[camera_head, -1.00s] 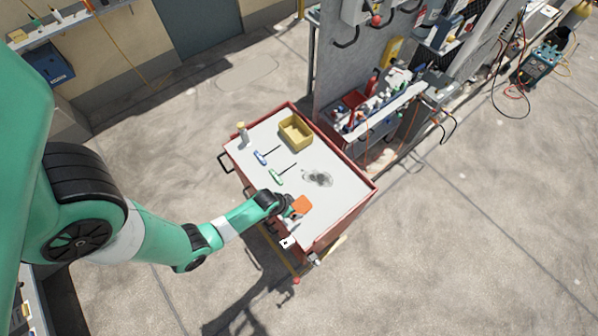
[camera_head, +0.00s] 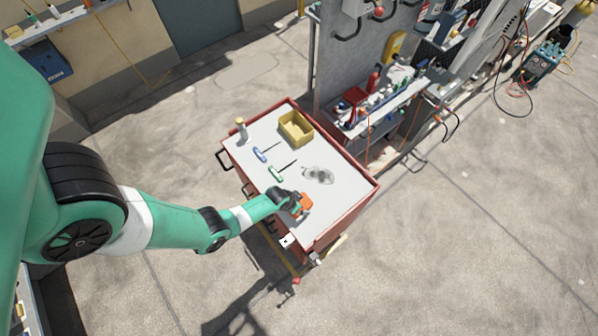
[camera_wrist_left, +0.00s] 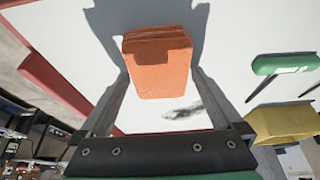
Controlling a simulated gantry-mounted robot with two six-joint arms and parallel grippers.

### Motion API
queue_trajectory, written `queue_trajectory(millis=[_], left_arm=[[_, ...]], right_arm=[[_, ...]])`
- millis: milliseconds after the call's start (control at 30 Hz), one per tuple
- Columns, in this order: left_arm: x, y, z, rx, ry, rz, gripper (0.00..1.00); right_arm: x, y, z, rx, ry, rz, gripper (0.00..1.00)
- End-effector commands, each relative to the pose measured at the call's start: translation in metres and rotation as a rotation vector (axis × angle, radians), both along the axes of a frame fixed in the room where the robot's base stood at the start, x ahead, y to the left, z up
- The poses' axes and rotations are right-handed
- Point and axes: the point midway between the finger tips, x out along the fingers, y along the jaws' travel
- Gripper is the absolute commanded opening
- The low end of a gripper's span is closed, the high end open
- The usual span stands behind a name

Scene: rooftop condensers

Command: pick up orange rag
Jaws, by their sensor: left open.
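The orange rag (camera_head: 306,202) lies on the white top of the red cart (camera_head: 318,215), near its front edge. In the left wrist view the rag (camera_wrist_left: 158,70) is a folded block shape between the two fingers. My left gripper (camera_head: 298,205) is over the rag in the head view and covers part of it. In the wrist view my left gripper (camera_wrist_left: 155,85) is open, with one finger on each side of the rag. I cannot tell whether the fingers touch it. My right gripper is not in view.
On the cart top are a yellow bin (camera_head: 296,129), a blue-handled tool (camera_head: 261,154), a green-handled tool (camera_head: 276,173), a small bottle (camera_head: 241,129) and a dark smudge (camera_head: 318,175). A shelf panel (camera_head: 345,75) stands behind the cart.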

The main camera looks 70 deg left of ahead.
Motion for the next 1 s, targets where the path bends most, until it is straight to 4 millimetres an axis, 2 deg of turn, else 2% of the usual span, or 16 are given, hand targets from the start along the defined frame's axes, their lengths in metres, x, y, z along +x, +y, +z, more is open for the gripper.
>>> queue_trajectory(millis=[367, 733, 767, 1000], left_arm=[[-0.0002, -0.0001, -0.0051, 0.000, 0.000, 0.000, 1.00], [-0.0002, -0.0001, -0.0041, 0.000, 0.000, 0.000, 0.33], [-0.0001, -0.0001, -0.0041, 0.000, 0.000, 0.000, 0.31], [-0.0001, 0.0000, -0.0026, 0.000, 0.000, 0.000, 0.31]], right_arm=[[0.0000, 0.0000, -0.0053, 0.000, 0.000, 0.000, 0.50], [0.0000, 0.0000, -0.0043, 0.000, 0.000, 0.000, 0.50], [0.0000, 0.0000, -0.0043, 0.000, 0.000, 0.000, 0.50], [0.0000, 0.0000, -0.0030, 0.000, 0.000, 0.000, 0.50]])
